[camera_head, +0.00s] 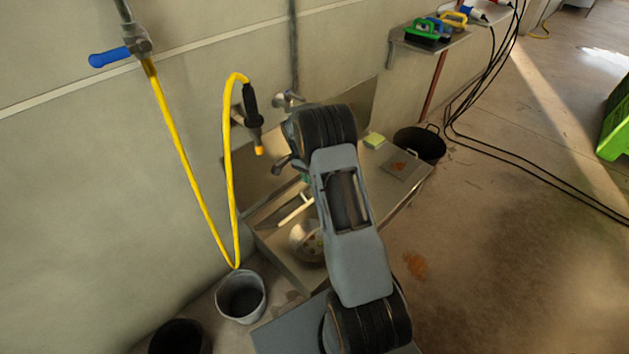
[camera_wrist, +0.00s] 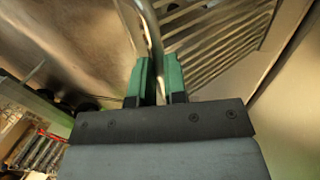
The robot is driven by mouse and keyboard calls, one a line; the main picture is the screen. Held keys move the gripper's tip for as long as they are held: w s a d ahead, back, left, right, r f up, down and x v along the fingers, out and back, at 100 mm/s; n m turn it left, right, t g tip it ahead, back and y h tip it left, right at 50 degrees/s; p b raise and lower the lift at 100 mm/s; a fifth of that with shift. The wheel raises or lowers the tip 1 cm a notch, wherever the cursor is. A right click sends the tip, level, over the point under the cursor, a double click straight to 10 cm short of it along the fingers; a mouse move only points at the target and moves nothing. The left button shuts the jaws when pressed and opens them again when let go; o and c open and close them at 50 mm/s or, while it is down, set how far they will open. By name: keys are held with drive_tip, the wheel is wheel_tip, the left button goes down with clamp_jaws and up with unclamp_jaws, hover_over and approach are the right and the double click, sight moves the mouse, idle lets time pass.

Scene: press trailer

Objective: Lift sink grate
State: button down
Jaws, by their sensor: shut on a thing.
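In the wrist view, the sink grate (camera_wrist: 225,38) is a set of parallel metal bars at the upper right, with a thicker rail (camera_wrist: 153,30) along its left side. My gripper (camera_wrist: 159,72) has green fingers, one on each side of this rail, and is shut on it. The grate looks tilted in this view, and I cannot tell whether it is clear of its support. In the head view, my arm covers most of the gripper and I cannot make out the grate. The metal sink unit (camera_head: 278,262) stands below my arm against the wall.
A strainer-like bowl (camera_head: 304,241) and a pale stick lie in the sink. A yellow hose (camera_head: 229,150) hangs at the left, above a grey bucket (camera_head: 241,296). A black bucket (camera_head: 421,144) stands beyond the counter.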

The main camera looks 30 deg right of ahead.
drive_tip(key=shift+w+a+f, duration=0.15)
drive_tip(key=shift+w+a, duration=0.2)
drive_tip(key=shift+w, duration=0.3)
drive_tip(key=c, duration=1.4)
unclamp_jaws()
drive_tip(key=shift+w+f, duration=0.15)
drive_tip(key=shift+o, duration=1.2)
drive_tip(key=shift+d+r, duration=0.1)
drive_tip(key=shift+r, duration=0.2)
drive_tip(key=p+v, duration=0.1)
drive_tip(key=v, duration=0.6)
drive_tip(key=shift+r, duration=0.1)
